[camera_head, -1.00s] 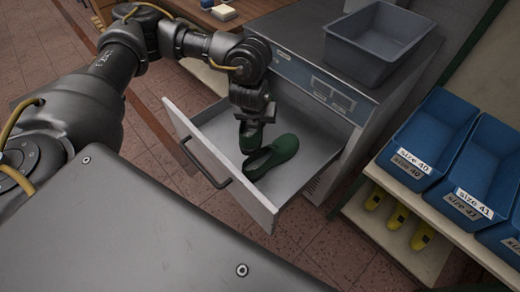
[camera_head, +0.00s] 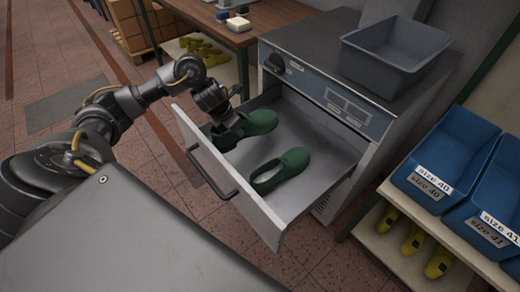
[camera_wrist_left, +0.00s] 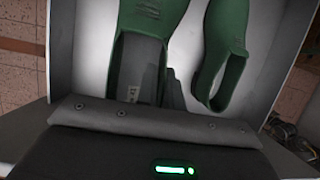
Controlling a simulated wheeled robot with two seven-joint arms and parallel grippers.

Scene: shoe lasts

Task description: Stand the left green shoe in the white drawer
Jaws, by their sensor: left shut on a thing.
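The white drawer (camera_head: 258,218) is pulled open below the blue panel of a grey cabinet. Two green shoes are inside its outline. The left green shoe (camera_head: 257,123) is toward the drawer's left side, sole down. My left gripper (camera_head: 226,124) is shut on its open heel end; the shoe also shows in the left wrist view (camera_wrist_left: 158,18). I cannot tell whether its sole touches the drawer floor. The other green shoe (camera_head: 284,169) lies sole down on the drawer floor, apart from the held one, and also shows in the left wrist view (camera_wrist_left: 226,45). My right gripper is out of view.
A grey bin (camera_head: 394,60) stands on the cabinet top. Blue size-labelled bins (camera_head: 447,150) sit on a shelf at right, above yellow lasts (camera_head: 412,238). A wooden table (camera_head: 255,30) is behind. Bare drawer floor lies around the free shoe.

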